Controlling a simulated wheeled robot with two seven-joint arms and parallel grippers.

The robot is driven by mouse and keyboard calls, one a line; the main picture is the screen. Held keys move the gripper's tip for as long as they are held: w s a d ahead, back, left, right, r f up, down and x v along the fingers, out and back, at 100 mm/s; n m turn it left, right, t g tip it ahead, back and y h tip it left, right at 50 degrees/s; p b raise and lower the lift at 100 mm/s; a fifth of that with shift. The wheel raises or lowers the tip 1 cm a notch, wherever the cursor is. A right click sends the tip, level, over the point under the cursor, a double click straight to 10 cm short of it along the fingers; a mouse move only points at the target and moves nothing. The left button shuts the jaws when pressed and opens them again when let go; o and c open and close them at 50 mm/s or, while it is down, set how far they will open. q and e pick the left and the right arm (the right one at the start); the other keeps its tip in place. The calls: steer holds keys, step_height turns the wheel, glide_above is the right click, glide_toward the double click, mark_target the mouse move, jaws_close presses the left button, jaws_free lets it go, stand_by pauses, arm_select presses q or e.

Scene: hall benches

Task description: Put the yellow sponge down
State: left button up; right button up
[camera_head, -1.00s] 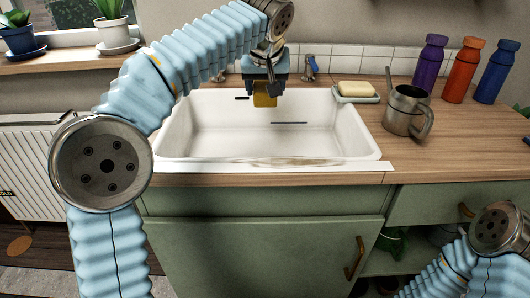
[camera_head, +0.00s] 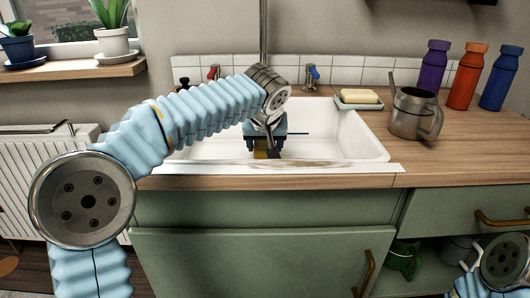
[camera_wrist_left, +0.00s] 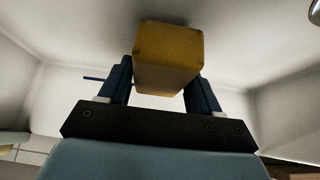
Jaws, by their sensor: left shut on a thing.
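My left gripper (camera_head: 266,147) reaches down into the white sink (camera_head: 340,132). It is shut on the yellow sponge (camera_head: 261,154), which shows only in part below the fingers in the head view. In the left wrist view the sponge (camera_wrist_left: 168,60) sits between the two dark fingers of the gripper (camera_wrist_left: 157,82), with the pale sink basin around it. I cannot tell whether the sponge touches the sink floor. My right arm (camera_head: 497,265) shows at the lower right corner, but its gripper is out of the picture.
A soap bar (camera_head: 358,96) lies in a dish at the sink's back right. Red (camera_head: 214,73) and blue (camera_head: 313,75) taps stand behind the sink.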

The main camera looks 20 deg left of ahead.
arm_select(q)
steer(key=shift+f, duration=0.8)
steer(key=shift+f, duration=0.2)
steer(key=o, duration=1.1)
steer(key=shift+r, duration=0.15)
steer(key=shift+s+r, duration=0.1)
steer(key=shift+r, duration=0.15)
steer(key=p+v, duration=0.1)
steer(key=v, duration=1)
steer(key=shift+s+d+r, duration=0.1)
steer(key=shift+s+r, duration=0.05)
steer(key=shift+r, duration=0.1)
